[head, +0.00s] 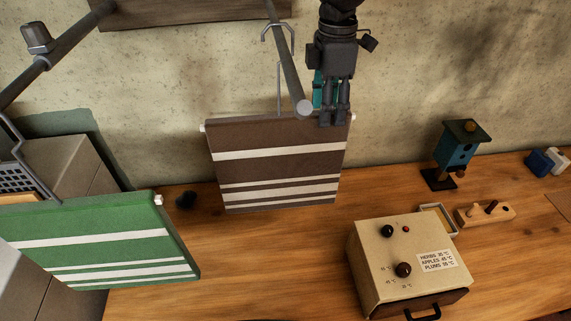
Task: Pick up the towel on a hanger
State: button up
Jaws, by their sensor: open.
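A brown towel with white stripes (272,170) hangs on a hanger from a grey rod (287,60) in the middle of the head view. The hanger's hook (279,30) loops over the rod, and its wire runs down to the towel's top edge. A green towel with white stripes (95,240) hangs on another hanger at the lower left. My gripper (333,118) points down with its fingers open and appears empty. Its fingertips overlap the brown towel's top edge near the right end; I cannot tell whether they touch it.
A wooden bench (220,265) lies below the towels. On it are a beige box with knobs (400,262), a blue birdhouse (457,150) and a wooden peg block (485,214). Grey boxes (70,175) stand at left. A second rod (70,40) is at upper left.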

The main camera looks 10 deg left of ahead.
aim_at(327, 130)
jog(key=shift+s+f+p, duration=0.15)
jog(key=shift+f+p, duration=0.3)
jog(key=shift+f, duration=0.2)
notch_tip(327, 130, down, 4)
jog(key=shift+d+f+p, duration=0.1)
jog(key=shift+f+p, duration=0.15)
jog(key=shift+p, duration=0.6)
jog(key=shift+s, duration=0.1)
jog(key=shift+c, duration=0.2)
grip_shut()
